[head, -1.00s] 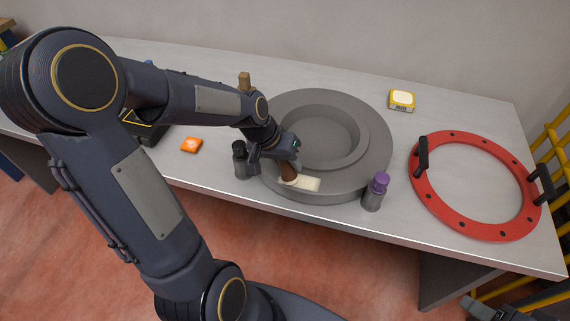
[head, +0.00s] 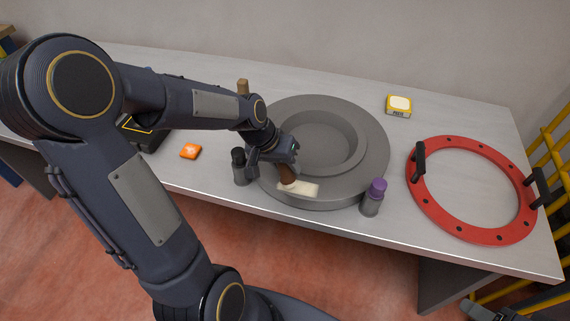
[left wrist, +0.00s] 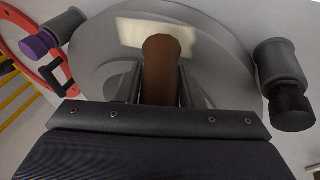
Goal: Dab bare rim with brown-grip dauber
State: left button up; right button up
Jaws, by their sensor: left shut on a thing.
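My left gripper (head: 280,158) is shut on the brown grip of the dauber (head: 286,174), over the near-left part of the round grey rim (head: 370,160). The brown grip also shows in the left wrist view (left wrist: 162,70), between the fingers. A pale cream patch (head: 304,189) lies at the rim's front, right by the dauber's lower end. The patch also shows in the left wrist view (left wrist: 150,30). The dauber's tip is hidden, so I cannot tell whether it touches. A dark piece at the lower right edge (head: 484,310) may be my right gripper; its jaws do not show clearly.
A black-capped bottle (head: 239,168) stands left of the rim, a purple-capped bottle (head: 372,198) at its front right. A red ring with black handles (head: 480,234) lies right.

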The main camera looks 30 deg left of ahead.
pick_arm(q)
jog(key=shift+w+d+p, duration=0.15)
jog(key=shift+d, duration=1.1)
jog(key=shift+w+d+p, duration=0.15)
jog(key=shift+d, duration=1.1)
jog(key=shift+w+d, duration=0.2)
jog(key=shift+d, duration=1)
jog(key=shift+w+d, duration=0.15)
jog(key=shift+d, duration=1)
jog(key=shift+f+b, duration=0.75)
jog(key=shift+b, duration=0.1)
jog(key=shift+s+r, duration=0.1)
jog(key=shift+s+d+r, duration=0.1)
jog(key=shift+s, duration=0.3)
jog(key=shift+w, duration=0.25)
jog(key=shift+w+a, duration=0.25)
jog(key=shift+w, duration=0.45)
jog(key=shift+s, duration=0.2)
